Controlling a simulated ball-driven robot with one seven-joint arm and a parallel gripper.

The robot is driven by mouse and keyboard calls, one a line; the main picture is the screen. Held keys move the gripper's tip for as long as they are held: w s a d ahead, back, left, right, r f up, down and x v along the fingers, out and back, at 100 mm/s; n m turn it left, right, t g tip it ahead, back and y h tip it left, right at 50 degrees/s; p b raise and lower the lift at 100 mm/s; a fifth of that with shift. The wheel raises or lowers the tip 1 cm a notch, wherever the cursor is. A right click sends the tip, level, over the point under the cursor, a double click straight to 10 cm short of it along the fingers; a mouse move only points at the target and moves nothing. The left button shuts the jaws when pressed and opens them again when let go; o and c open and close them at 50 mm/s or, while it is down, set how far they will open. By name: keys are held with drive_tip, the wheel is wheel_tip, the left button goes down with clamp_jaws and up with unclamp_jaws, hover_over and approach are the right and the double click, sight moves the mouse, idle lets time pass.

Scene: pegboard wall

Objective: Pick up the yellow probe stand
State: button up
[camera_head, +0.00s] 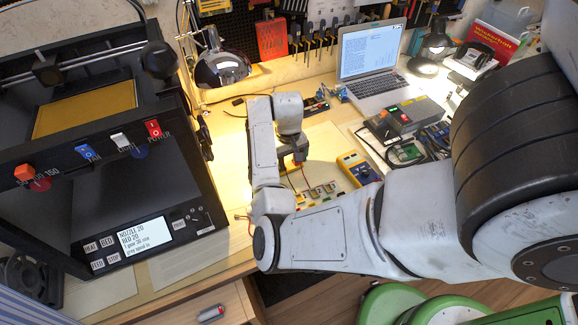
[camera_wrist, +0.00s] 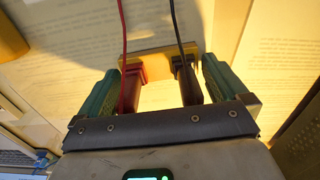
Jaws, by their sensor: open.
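The yellow probe stand (camera_wrist: 158,60) shows in the wrist view, just beyond my gripper (camera_wrist: 160,72). A red probe (camera_wrist: 131,86) and a dark probe (camera_wrist: 188,82) stand at its two ends, with cables running up out of view. My gripper is open, one green finger outside each probe, and the stand's yellow bar lies between the fingertips. I cannot tell whether the fingers touch it. In the head view my gripper (camera_head: 297,164) points down at the bench, and I cannot make out the stand there.
A yellow multimeter (camera_head: 357,168) lies right of my gripper in the head view. A large printer (camera_head: 120,150) stands left, with a lamp (camera_head: 222,68) behind.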

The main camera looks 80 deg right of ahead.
sight(288, 164)
drive_tip(key=shift+f, duration=0.1)
drive_tip(key=c, duration=0.8)
drive_tip(key=shift+r, duration=0.55)
wheel_tip(288, 164, up, 2)
drive_tip(key=shift+r, duration=0.1)
drive_tip(key=shift+s+a+r+p, duration=0.7)
drive_tip(key=shift+s+a+r, duration=0.75)
drive_tip(key=shift+a+r, duration=0.3)
drive_tip(key=shift+s+a+r+p, duration=0.65)
drive_tip(key=shift+s+a+r, duration=0.85)
drive_tip(key=shift+a, duration=0.4)
drive_tip(key=shift+s+a+r+p, duration=0.7)
drive_tip(key=shift+s+a+r, duration=0.75)
drive_tip(key=shift+a+r, duration=0.3)
